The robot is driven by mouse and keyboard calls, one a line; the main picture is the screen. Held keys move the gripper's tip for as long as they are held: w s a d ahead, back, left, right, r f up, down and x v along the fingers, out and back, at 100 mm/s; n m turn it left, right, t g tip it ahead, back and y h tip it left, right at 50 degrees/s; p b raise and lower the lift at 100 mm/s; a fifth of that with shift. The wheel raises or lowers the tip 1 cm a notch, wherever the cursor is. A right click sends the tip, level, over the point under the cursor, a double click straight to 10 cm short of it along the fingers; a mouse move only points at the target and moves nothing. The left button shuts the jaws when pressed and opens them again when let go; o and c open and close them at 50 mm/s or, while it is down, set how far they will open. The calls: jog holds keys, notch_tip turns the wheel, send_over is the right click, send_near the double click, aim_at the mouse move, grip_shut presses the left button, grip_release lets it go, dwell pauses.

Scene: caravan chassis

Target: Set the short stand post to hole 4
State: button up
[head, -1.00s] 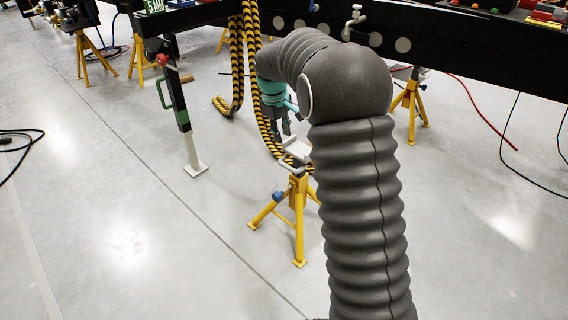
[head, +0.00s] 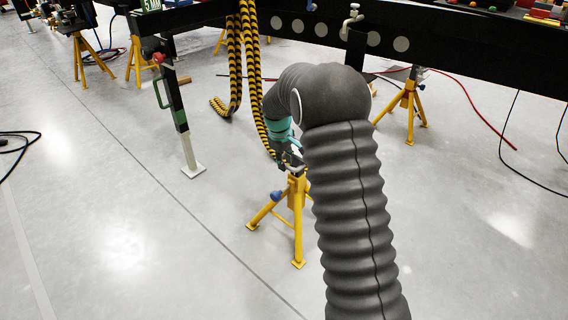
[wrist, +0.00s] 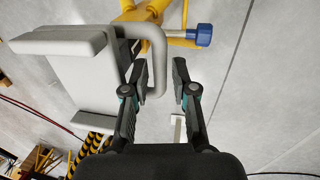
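A yellow tripod stand (head: 298,222) with a blue knob (head: 277,196) stands on the floor near the centre of the head view. In the wrist view, the grey head plate of its post (wrist: 75,70) fills the left, with a looped grey handle (wrist: 160,45) on its right side. The blue knob (wrist: 202,35) and part of the yellow stand (wrist: 150,12) show above. My gripper (head: 289,158) is at the top of the stand. In the wrist view my gripper (wrist: 161,72) is open, with the handle's outer bar between its fingers in the picture. The post's holes cannot be made out.
A dark leg with a red knob and white foot (head: 192,170) stands left of the stand. Yellow-black striped hoses (head: 238,60) hang behind it from the black chassis beam (head: 300,27). Another yellow stand (head: 408,108) is at right. Floor is clear in front and left.

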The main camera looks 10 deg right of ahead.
jog(key=shift+f, duration=0.2)
grip_shut()
notch_tip(320, 180, up, 14)
jog(key=p, duration=0.8)
jog(key=shift+p, duration=0.4)
jog(key=shift+r, duration=0.1)
grip_release()
jog(key=shift+a, duration=0.1)
